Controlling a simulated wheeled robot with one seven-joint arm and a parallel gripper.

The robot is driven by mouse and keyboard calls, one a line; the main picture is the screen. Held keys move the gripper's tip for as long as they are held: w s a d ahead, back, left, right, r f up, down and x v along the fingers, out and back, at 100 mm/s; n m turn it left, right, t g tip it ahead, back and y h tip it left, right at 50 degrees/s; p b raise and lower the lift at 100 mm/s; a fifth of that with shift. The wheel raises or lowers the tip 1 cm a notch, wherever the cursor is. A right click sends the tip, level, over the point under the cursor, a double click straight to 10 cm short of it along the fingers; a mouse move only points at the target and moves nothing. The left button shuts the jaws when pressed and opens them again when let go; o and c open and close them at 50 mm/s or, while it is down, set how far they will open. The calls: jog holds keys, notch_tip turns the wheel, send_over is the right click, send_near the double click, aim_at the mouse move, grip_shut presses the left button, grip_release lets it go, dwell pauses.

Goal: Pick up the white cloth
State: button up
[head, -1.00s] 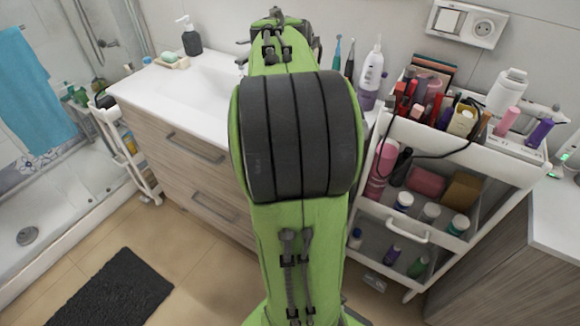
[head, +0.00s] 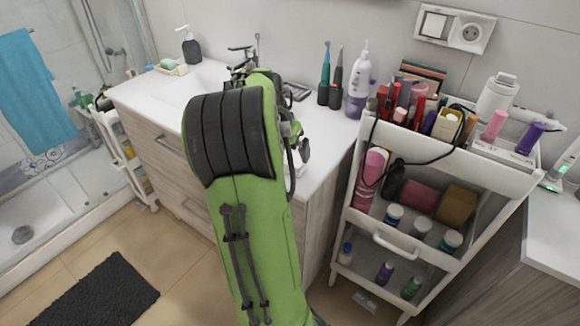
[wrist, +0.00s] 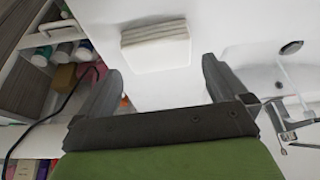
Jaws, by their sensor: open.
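The white cloth (wrist: 155,44) is a folded, layered square pad lying on the white countertop (wrist: 105,15) in the wrist view. It lies ahead of my gripper (wrist: 160,68), roughly centred between the two fingers. The fingers are spread apart with nothing between them, and they do not appear to touch the cloth.
The sink basin and faucet (wrist: 284,122) are right of the gripper in the wrist view. In the head view, toothbrushes (head: 324,75) and a lotion bottle (head: 359,85) stand at the counter's back. A loaded cosmetics cart (head: 445,155) with a dangling black cable stands to the right.

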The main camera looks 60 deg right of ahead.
aim_at(290, 158)
jog(key=b+x, duration=0.1)
jog(key=x, duration=0.1)
jog(key=b+x, duration=0.1)
jog(key=x, duration=0.1)
jog(key=shift+s+a+f, duration=0.1)
jog(key=shift+s+f, duration=0.1)
jog(key=shift+f, duration=0.4)
jog(key=shift+r, duration=0.1)
jog(key=shift+c, duration=0.3)
jog(key=c, duration=0.6)
notch_tip(290, 158, up, 10)
jog(key=p, duration=0.4)
jog(key=shift+r, duration=0.1)
jog(key=o, duration=0.4)
jog(key=c, duration=0.3)
